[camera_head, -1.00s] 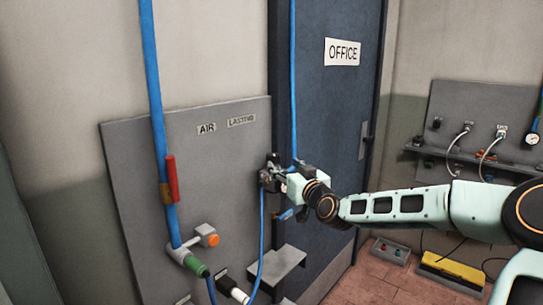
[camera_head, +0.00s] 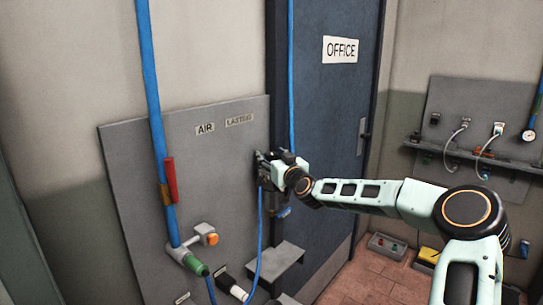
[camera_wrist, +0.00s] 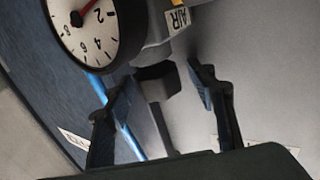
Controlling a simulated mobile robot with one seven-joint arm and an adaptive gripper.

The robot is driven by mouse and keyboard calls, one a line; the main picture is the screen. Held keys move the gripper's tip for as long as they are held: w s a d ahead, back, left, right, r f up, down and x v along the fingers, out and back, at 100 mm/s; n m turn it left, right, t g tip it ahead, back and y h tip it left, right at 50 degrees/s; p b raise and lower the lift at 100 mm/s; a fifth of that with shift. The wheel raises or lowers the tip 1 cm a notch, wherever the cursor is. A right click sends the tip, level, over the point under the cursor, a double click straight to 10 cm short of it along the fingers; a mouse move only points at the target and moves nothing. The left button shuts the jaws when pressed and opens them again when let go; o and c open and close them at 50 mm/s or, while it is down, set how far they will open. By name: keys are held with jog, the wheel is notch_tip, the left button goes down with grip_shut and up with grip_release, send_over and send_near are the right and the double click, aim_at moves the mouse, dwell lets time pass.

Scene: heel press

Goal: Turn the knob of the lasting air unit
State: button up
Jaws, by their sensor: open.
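In the wrist view the lasting air unit (camera_wrist: 158,38) shows as a grey body with an AIR label. A round white gauge (camera_wrist: 88,25) with a red needle sits at its upper left. A dark blocky part that looks like the knob (camera_wrist: 157,82) lies between my fingers. My gripper (camera_wrist: 162,88) is open, with one finger on each side of it and visible gaps. In the head view my gripper (camera_head: 268,166) is at the right edge of the grey panel, and it and the wrist hide most of the unit.
The grey panel (camera_head: 190,165) carries AIR and LASTING labels. A blue pipe (camera_head: 154,110) with a red handle (camera_head: 171,180) and a valve with an orange button (camera_head: 211,239) are at left. A blue hose (camera_head: 260,235) hangs below my gripper. A grey step (camera_head: 275,262) and the office door (camera_head: 335,120) are close by.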

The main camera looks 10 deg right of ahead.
jog(key=c, duration=1.2)
